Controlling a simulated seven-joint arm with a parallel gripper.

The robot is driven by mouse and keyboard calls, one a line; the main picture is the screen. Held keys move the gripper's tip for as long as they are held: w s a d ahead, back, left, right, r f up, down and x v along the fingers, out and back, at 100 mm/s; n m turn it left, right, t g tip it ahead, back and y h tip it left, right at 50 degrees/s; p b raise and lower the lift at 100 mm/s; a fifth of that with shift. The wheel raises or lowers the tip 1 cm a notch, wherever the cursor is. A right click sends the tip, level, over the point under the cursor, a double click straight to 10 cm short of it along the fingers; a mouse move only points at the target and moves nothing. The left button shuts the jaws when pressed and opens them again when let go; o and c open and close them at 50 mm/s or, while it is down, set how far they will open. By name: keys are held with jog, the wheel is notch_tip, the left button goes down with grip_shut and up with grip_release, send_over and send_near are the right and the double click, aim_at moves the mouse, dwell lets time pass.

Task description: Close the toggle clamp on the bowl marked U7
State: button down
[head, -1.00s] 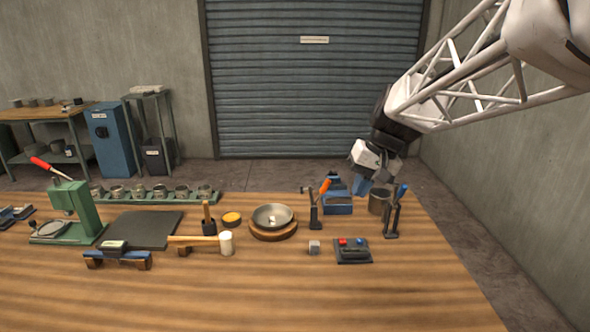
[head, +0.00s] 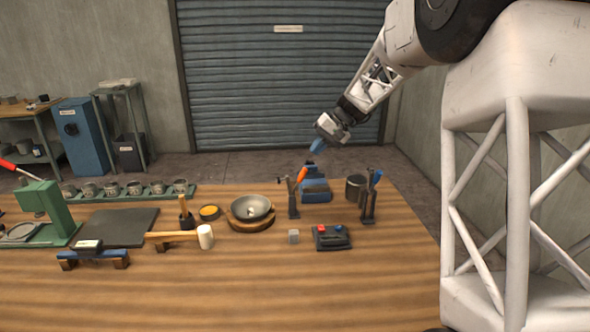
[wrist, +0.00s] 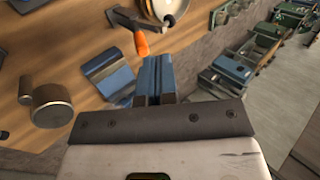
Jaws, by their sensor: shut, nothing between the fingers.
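A grey metal bowl (head: 251,206) sits on a round wooden base (head: 250,225). Its rim shows at the top of the wrist view (wrist: 163,8). To its right stands a dark toggle clamp (head: 293,203) with an orange handle (head: 301,175) tilted up to the right. The orange handle also shows in the wrist view (wrist: 141,43), ahead of my fingers. I cannot read any U7 mark. My gripper (head: 317,147), with blue fingers, is shut and empty, above and behind the orange handle and apart from it. Its fingers (wrist: 154,75) lie together in the wrist view.
A blue block-like fixture (head: 316,192) stands behind the clamp, below my gripper. A grey pot (head: 356,187) and a blue-handled clamp (head: 370,198) stand to the right. A control box (head: 331,237) and small grey cube (head: 293,236) lie in front. The front tabletop is clear.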

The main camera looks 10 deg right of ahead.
jog(key=w, duration=0.1)
jog(key=w+f, duration=0.1)
jog(key=w, duration=0.1)
jog(key=shift+w+d+f+y, duration=0.15)
jog(key=shift+f+y, duration=0.05)
jog(key=shift+y, duration=0.1)
jog(key=shift+x, duration=5)
jog(key=shift+a+r+h, duration=0.1)
jog(key=shift+a+h, duration=0.7)
jog(key=shift+h, duration=0.1)
